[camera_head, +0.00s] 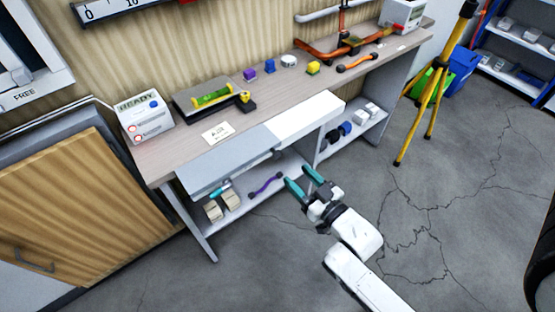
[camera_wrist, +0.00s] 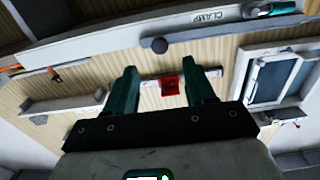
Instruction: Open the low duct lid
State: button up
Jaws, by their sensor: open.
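A large wood-patterned panel (camera_head: 75,210) with a dark handle (camera_head: 35,262) sits closed in a grey frame at the lower left of the head view. No label names it as the low duct lid, so I cannot tell if it is that. My gripper (camera_head: 300,178) is at the middle of the head view, in front of the workbench and well to the right of the panel. Its teal fingers are apart with nothing held between them. In the wrist view my gripper (camera_wrist: 161,80) is open, with a red block (camera_wrist: 170,86) beyond the fingers in the background.
The workbench (camera_head: 190,145) carries a READY box (camera_head: 145,116), a yellow-green level (camera_head: 212,96) and small blocks. Its lower shelf holds a purple wrench-like piece (camera_head: 265,184). A yellow tripod (camera_head: 433,95) stands at the right. The cracked floor (camera_head: 450,220) is clear.

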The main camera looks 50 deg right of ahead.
aim_at(279, 157)
jog(key=p+x, duration=0.1)
jog(key=x, duration=0.7)
jog(key=shift+w+d, duration=0.1)
jog(key=shift+w, duration=0.1)
jog(key=shift+c, duration=0.2)
grip_shut()
